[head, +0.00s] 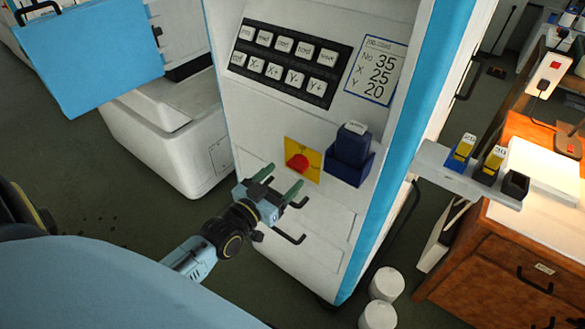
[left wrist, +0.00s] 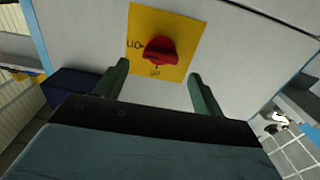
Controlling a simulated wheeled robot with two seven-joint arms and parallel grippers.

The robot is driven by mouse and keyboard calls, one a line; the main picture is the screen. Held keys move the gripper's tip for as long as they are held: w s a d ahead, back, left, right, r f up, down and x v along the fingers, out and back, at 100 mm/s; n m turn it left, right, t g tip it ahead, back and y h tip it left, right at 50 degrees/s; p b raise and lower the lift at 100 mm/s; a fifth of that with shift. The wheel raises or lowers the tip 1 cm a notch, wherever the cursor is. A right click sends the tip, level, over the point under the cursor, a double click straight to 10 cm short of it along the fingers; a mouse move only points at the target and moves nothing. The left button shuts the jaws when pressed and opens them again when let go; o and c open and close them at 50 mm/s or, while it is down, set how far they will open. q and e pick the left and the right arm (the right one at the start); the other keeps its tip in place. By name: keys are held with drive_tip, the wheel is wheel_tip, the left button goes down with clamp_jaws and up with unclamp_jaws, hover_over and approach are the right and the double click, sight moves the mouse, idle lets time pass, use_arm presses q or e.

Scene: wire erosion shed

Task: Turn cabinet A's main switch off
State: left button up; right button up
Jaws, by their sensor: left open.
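A red rotary switch (head: 297,163) sits on a yellow plate (head: 315,158) on the front of a white cabinet (head: 255,125) with a blue side edge. The red switch knob (left wrist: 160,52) and its yellow plate (left wrist: 178,14) also show in the left wrist view, with small markings too unclear to read surely. I cannot tell surely which position the knob points to. My left gripper (head: 282,178) is open and empty, just below the switch in the head view. In the left wrist view its two green fingers (left wrist: 159,72) stand either side of the knob, apart from it.
A dark blue holder (head: 348,165) is fixed right of the switch. A keypad (head: 285,63) and a job card (head: 376,70) are above. A black handle (head: 290,238) sticks out below my gripper.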

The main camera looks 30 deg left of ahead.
sight(294, 167)
use_arm(q)
drive_tip(key=w, duration=0.4)
drive_tip(key=shift+w+d, duration=0.2)
drive_tip(key=shift+w, duration=0.2)
drive_tip(key=c, duration=1)
